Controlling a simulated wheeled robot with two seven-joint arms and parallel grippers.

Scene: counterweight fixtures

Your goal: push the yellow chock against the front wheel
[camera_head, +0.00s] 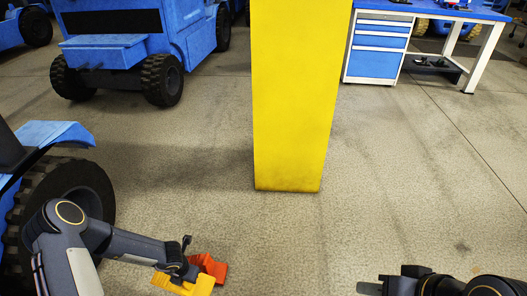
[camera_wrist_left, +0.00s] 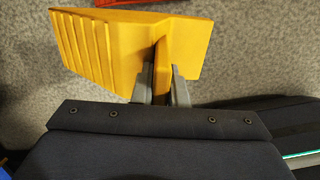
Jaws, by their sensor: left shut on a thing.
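The yellow chock (camera_head: 190,286) is at the bottom of the head view. It is large in the left wrist view (camera_wrist_left: 110,45), with a ribbed sloping face and an upright fin. My left gripper (camera_wrist_left: 162,85) is shut on this fin. In the head view my left gripper (camera_head: 178,272) is partly hidden by its own wrist. A big black wheel (camera_head: 75,185) of a blue vehicle stands at the left, partly behind my left arm and apart from the chock. My right gripper (camera_head: 372,287) shows only in part at the bottom edge; its jaw opening is unclear.
An orange-red chock (camera_head: 213,265) lies just beyond the yellow one. A yellow pillar (camera_head: 290,100) stands ahead. Another blue vehicle (camera_head: 140,40) is at the back left. A blue drawer cabinet (camera_head: 377,50) under a workbench is at the back right. The floor at right is clear.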

